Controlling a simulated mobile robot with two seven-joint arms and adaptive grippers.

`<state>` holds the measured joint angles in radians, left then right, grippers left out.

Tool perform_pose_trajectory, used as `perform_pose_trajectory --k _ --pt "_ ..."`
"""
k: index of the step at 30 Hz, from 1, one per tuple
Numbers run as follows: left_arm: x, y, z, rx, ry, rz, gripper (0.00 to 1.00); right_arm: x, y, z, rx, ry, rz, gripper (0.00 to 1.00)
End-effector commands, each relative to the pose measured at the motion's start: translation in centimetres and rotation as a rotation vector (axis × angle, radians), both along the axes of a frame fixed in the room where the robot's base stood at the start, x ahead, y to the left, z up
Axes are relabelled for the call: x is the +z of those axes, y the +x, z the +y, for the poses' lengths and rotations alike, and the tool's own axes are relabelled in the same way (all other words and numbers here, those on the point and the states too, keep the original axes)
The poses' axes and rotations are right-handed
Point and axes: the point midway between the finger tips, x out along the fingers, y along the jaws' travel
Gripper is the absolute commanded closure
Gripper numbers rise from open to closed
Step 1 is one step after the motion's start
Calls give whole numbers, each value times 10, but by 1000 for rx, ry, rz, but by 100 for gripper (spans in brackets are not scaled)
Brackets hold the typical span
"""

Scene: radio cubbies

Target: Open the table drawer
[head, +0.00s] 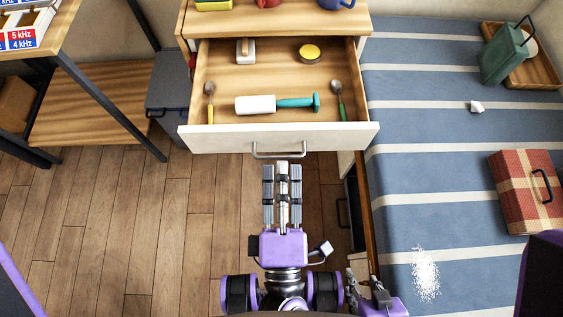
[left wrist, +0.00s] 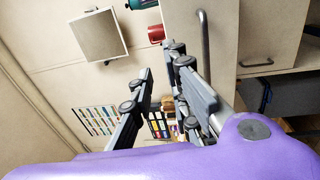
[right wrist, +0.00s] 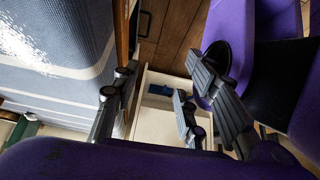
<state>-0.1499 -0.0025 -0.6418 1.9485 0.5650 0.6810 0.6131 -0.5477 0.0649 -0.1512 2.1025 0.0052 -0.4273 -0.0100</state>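The table drawer (head: 225,138) is pulled out, with its inside showing in the head view. Its front is cream, with a grey bar handle (head: 278,153). The handle also shows in the left wrist view (left wrist: 205,45). My left gripper (head: 282,170) points at the drawer front, its fingertips just short of the handle in the head view. Its fingers (left wrist: 160,85) are apart with nothing between them. My right gripper (head: 367,285) is low beside the bed edge. Its fingers (right wrist: 150,95) are spread and hold nothing.
The drawer holds a white-and-teal tool (head: 275,103), two spoons, a yellow-topped tin (head: 309,52) and a small block. The striped bed (head: 430,130) stands right, with a red case (head: 525,190). A shelf rack (head: 95,100) stands left. Wooden floor (head: 130,230) is clear.

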Motion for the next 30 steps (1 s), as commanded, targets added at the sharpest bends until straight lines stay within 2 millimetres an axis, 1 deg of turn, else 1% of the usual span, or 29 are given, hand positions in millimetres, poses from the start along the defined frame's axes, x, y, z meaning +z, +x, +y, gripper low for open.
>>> perform_pose_trajectory --k 3,6,13,21,30 --pt "-3 -9 0 -2 0 4 85 0 5 1 1 1 -9 60" --pt "-4 -13 0 0 -1 4 85 -1 7 1 2 2 -13 60" --pt "-4 -15 0 -1 -2 3 85 0 15 3 5 3 -25 60" --pt "-4 -15 0 -1 -2 3 85 5 14 2 4 3 -25 60" --pt "-5 -15 0 -1 -2 4 85 3 7 1 2 2 -14 60"
